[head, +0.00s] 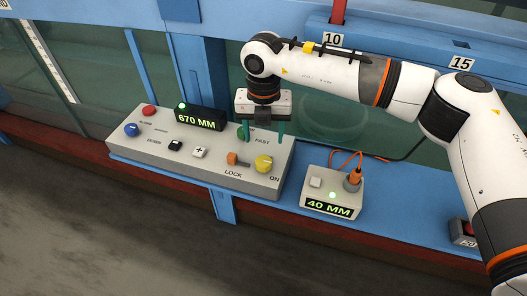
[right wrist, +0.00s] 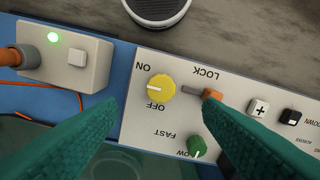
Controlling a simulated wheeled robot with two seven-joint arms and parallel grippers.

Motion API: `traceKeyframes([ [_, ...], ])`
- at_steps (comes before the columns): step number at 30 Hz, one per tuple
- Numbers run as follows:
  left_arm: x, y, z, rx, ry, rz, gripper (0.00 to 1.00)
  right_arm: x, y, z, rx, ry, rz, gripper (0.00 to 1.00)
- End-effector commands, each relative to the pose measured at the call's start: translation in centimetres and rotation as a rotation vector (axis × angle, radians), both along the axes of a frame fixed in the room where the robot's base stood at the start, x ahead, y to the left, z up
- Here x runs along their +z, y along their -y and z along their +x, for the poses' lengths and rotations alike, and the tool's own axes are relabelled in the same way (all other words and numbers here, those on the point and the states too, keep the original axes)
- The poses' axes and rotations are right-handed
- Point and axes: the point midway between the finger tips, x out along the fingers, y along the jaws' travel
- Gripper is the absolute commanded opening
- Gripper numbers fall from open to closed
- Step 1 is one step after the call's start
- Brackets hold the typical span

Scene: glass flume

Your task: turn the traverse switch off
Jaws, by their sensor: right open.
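The grey control panel (head: 128,145) carries a yellow rotary knob (head: 264,163) at its right end, with ON and OFF lettered by it. In the right wrist view the yellow knob (right wrist: 166,86) has a short pale mark on its left side; I cannot tell for sure which word it points to. My right gripper (head: 262,133) is over the panel's right end, fingers pointing down. Its green fingers are apart with nothing between them. In the right wrist view the knob shows beyond and between the fingertips (right wrist: 160,101), apart from both. My left gripper is out of view.
An orange LOCK lever (head: 232,158) sits close beside the knob, and a green knob (right wrist: 197,146) marked FAST is near. A small grey box (head: 350,185) reading 40 MM, with an orange cable, stands right of the panel. Glass wall and blue frame (head: 180,62) rise behind.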

Motion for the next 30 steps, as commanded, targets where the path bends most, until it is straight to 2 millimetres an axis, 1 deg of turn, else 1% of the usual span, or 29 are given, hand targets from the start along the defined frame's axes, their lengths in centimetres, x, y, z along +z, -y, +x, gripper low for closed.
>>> traceKeyframes([
  [1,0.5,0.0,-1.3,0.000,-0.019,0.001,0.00,-0.9,0.0,-0.1,0.000,-0.005,-0.001,0.60],
  [3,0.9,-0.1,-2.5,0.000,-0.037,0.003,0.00,-2.3,0.0,-0.1,0.001,-0.006,0.000,0.60],
  [6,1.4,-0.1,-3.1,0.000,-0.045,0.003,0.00,-4.4,0.0,-0.1,0.002,-0.006,0.001,0.60],
  [8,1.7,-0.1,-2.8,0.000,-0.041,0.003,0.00,-5.6,0.0,-0.1,0.002,-0.006,0.002,0.60],
  [12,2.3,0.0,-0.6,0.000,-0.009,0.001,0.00,-7.7,0.0,-0.1,0.001,-0.005,0.003,0.60],
  [15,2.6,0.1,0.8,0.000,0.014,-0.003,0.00,-8.7,0.0,-0.1,0.003,-0.004,0.003,0.60],
  [19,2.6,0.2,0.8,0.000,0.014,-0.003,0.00,-9.3,-0.1,0.0,0.003,-0.003,0.005,0.60],
  [26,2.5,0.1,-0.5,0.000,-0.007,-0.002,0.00,-9.5,-0.1,0.0,0.004,-0.002,0.006,0.60],
  [27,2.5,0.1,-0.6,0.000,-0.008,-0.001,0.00,-9.5,-0.1,0.0,0.004,-0.002,0.005,0.59],
  [29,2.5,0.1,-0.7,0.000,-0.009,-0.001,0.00,-9.4,-0.1,0.0,0.004,-0.003,0.005,0.49],
  [30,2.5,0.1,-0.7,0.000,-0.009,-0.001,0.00,-9.4,-0.1,0.0,0.004,-0.003,0.005,0.42],
])
